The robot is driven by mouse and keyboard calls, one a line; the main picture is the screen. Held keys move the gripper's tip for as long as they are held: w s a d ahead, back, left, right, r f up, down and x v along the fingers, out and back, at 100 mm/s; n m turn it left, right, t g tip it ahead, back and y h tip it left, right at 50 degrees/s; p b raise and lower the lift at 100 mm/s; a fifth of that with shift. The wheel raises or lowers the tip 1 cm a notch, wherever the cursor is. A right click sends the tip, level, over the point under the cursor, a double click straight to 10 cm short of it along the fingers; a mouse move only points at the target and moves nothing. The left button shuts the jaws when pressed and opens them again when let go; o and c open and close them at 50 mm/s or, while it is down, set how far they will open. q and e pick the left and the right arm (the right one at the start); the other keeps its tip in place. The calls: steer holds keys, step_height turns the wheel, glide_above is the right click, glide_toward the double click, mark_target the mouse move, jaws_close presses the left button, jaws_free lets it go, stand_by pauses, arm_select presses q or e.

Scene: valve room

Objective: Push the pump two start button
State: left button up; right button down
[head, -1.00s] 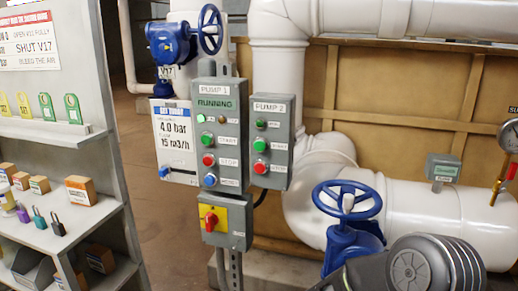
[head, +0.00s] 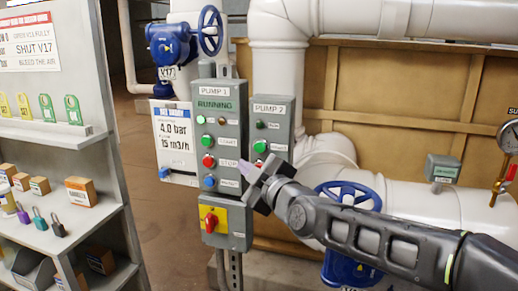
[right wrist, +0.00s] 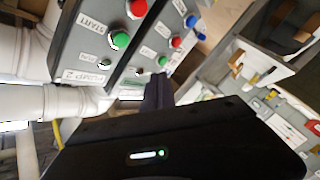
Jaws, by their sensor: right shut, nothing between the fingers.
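The pump 2 panel (head: 286,112) is a narrow grey box to the right of the taller pump 1 panel (head: 233,125). My right gripper (head: 255,180) is shut and empty, in front of the panels' lower part. Its fingers (right wrist: 158,92) look apart from the button. My left gripper is not in view.
A red rotary switch (head: 211,221) on yellow sits below pump 1. A blue handwheel (head: 348,197) stands behind my right arm. A shelf (head: 85,213) with locks and boxes is at left. White pipes (head: 440,185) fill the right side.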

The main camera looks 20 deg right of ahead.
mark_target(260, 147)
steer(key=shift+w+d+p, duration=0.7)
steer(key=shift+w+d, duration=0.05)
steer(key=shift+w, duration=0.5)
steer(key=shift+w+d+p, duration=0.65)
steer(key=shift+w+d, duration=0.15)
steer(key=shift+w, duration=0.45)
steer(key=shift+w+d+p, duration=0.7)
steer(key=shift+w+d, duration=0.05)
steer(key=shift+w, duration=0.5)
steer(key=shift+f, duration=0.1)
steer(key=shift+w+d, duration=0.1)
steer(key=shift+w, duration=0.05)
steer(key=shift+w+d, duration=0.15)
steer(key=shift+w, duration=0.05)
